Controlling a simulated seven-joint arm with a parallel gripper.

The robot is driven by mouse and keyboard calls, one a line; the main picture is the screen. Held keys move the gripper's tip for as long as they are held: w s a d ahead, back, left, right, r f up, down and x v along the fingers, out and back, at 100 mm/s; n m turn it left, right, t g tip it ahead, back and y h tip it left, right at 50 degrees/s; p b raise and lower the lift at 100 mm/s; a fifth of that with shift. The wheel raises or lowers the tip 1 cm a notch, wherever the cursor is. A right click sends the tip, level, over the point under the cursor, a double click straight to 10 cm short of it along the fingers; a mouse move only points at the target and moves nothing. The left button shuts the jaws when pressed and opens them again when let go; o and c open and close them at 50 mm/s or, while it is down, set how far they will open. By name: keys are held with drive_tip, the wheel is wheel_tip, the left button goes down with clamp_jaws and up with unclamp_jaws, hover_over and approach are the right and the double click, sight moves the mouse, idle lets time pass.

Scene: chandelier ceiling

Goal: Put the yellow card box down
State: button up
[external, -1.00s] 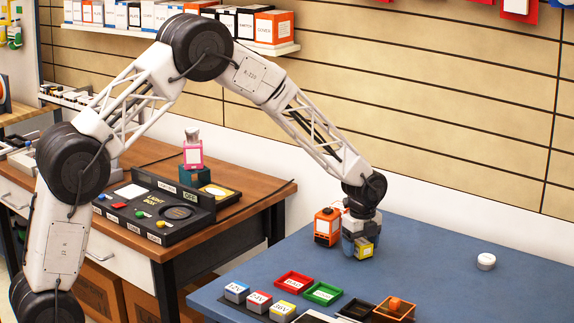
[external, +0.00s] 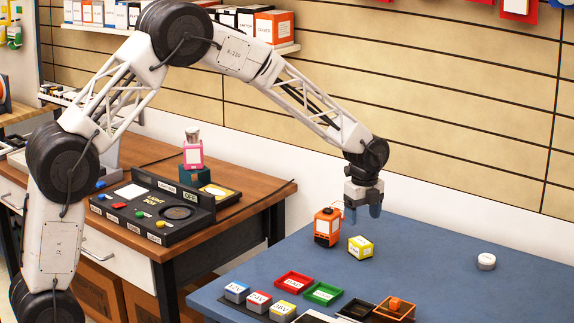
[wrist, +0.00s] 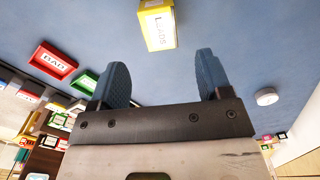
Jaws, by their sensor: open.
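The yellow card box (external: 360,247), with white labelled faces, stands on the blue table (external: 430,270) just right of an orange box-shaped object. In the wrist view the yellow card box (wrist: 157,24) shows at the top, with the word "LOADS" on its label, beyond the fingertips and apart from them. My gripper (external: 363,212) is open and empty, raised above the table behind the box. Its two blue fingers (wrist: 160,75) stand wide apart in the wrist view with only blue table between them.
The orange object (external: 327,227) stands close left of the box. Red (external: 294,282) and green (external: 323,293) trays and several small labelled blocks line the table's front. A white round item (external: 486,261) sits at the right. The table's middle right is clear.

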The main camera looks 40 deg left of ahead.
drive_tip(key=shift+r, duration=1.45)
drive_tip(key=s+a+r+n+t, duration=0.1)
drive_tip(key=s+a+r+n, duration=0.4)
drive_tip(key=s+a+r, duration=0.5)
drive_tip(key=s+a+r+n, duration=0.6)
drive_tip(key=s+a+r, duration=0.15)
drive_tip(key=s, duration=0.55)
drive_tip(key=s+a+n, duration=0.3)
drive_tip(key=s, duration=0.7)
drive_tip(key=s+a+n+t, duration=0.1)
drive_tip(key=s+a+n, duration=0.2)
drive_tip(key=s, duration=0.7)
drive_tip(key=s+a+n, duration=0.3)
drive_tip(key=s+n, duration=0.2)
drive_tip(key=s, duration=0.5)
drive_tip(key=shift+a+r+t, duration=0.3)
drive_tip(key=shift+a+r, duration=0.05)
